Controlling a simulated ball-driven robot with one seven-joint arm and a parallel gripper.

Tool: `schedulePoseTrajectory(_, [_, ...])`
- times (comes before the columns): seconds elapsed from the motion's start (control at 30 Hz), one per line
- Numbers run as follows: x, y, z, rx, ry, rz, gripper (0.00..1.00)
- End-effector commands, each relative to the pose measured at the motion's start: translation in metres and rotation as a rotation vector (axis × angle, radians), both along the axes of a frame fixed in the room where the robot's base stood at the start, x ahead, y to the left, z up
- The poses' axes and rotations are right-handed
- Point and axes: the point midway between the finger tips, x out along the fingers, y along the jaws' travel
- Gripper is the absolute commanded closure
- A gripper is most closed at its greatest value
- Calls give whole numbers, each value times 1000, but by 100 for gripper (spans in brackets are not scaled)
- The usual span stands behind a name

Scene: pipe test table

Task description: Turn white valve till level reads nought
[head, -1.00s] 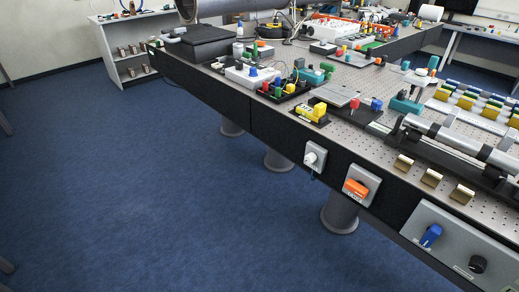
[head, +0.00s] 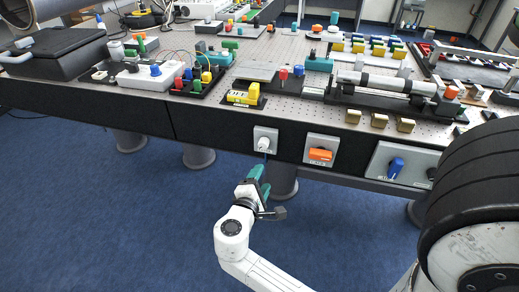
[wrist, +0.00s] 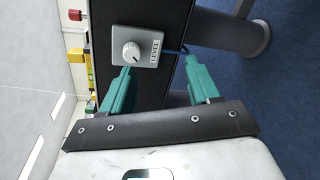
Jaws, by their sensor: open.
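The white valve is a small round knob (head: 264,143) on a grey square plate (head: 265,134) on the table's dark front side. In the wrist view the knob (wrist: 131,52) shows fine marks around it and a label reading LEVEL (wrist: 153,53); the number it points to is too small to read. My gripper (head: 262,178) has teal fingers and is open and empty, below and in front of the plate. In the wrist view the fingers (wrist: 157,65) are spread, the left one near the knob's lower edge in the picture, the right one off to the side.
An orange handle (head: 320,154) on a grey plate is right of the valve, and a blue handle (head: 396,167) is farther right. A thin cord hangs beneath the valve plate. Table legs (head: 199,156) stand below. Blue floor (head: 90,220) is clear at left.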

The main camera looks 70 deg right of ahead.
Motion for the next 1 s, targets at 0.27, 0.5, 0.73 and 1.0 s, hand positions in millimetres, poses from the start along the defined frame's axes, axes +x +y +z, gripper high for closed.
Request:
schedulePoseTrajectory(0.27, [29, -6, 18, -205, 179, 74, 39])
schedulePoseTrajectory(0.5, [32, -32, 20, -215, 186, 76, 39])
schedulePoseTrajectory(0.73, [35, -75, 19, -215, 185, 74, 39])
schedulePoseTrajectory(1.0, [38, -107, 19, -214, 183, 77, 39])
